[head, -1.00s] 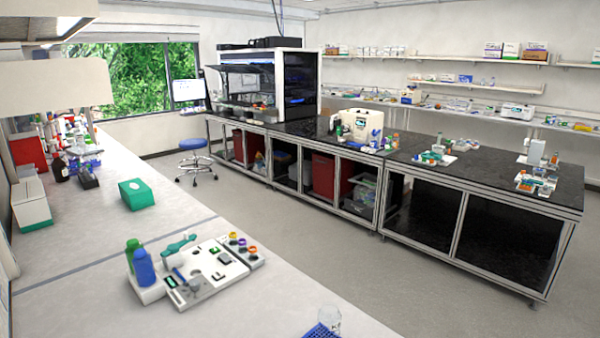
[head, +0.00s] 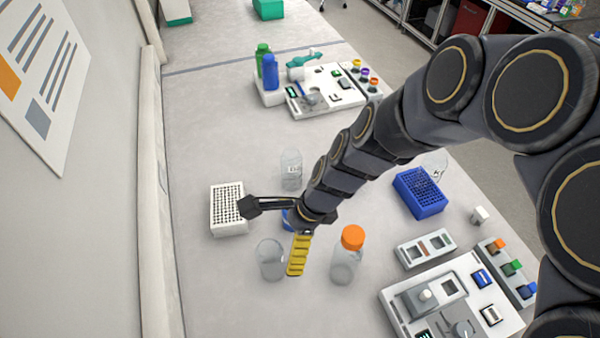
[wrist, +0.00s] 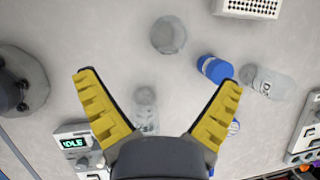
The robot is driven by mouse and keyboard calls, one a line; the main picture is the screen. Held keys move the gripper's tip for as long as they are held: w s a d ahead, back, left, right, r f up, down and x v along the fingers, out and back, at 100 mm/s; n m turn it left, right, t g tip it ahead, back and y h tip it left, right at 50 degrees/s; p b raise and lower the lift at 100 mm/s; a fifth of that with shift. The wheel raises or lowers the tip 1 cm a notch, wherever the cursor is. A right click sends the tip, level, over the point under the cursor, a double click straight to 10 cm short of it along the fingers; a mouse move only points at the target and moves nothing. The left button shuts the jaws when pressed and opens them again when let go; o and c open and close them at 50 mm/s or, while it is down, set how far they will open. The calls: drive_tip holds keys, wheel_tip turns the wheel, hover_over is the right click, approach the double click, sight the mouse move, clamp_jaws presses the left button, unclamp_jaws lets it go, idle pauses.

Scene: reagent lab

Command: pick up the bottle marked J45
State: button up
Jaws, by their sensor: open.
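My gripper (head: 298,272) points down above the bench, its yellow fingers spread. In the wrist view the open gripper (wrist: 158,78) has a clear vessel (wrist: 145,108) showing between its fingers, with nothing gripped. An orange-capped clear bottle (head: 345,257) stands just right of the gripper in the head view. A clear uncapped vessel (head: 270,260) stands just left of it. A blue-capped bottle (wrist: 214,68) shows near the right finger and is mostly behind my arm in the head view. A clear bottle (head: 291,170) has a label starting with D. I cannot read J45 on any bottle.
A white rack (head: 228,208) is at the left, near the wall. A blue rack (head: 419,193) and grey instruments (head: 450,300) are at the right. Another station with green and blue bottles (head: 300,85) stands farther back. Bare bench lies at the front left.

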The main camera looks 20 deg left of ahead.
sight(271, 246)
drive_tip(key=shift+m, duration=0.8)
drive_tip(key=a+f, duration=0.1)
drive_tip(key=f, duration=0.1)
drive_tip(key=a+f, duration=0.1)
drive_tip(key=shift+s+a+f, duration=0.25)
drive_tip(key=shift+a+f, duration=0.05)
drive_tip(key=shift+a, duration=0.05)
drive_tip(key=shift+w+x, duration=0.2)
drive_tip(key=shift+x, duration=1.4)
drive_tip(key=shift+w+x, duration=0.2)
drive_tip(key=shift+x, duration=1.35)
drive_tip(key=shift+d+f, duration=0.1)
drive_tip(key=c, duration=1.2)
drive_tip(key=shift+c, duration=0.2)
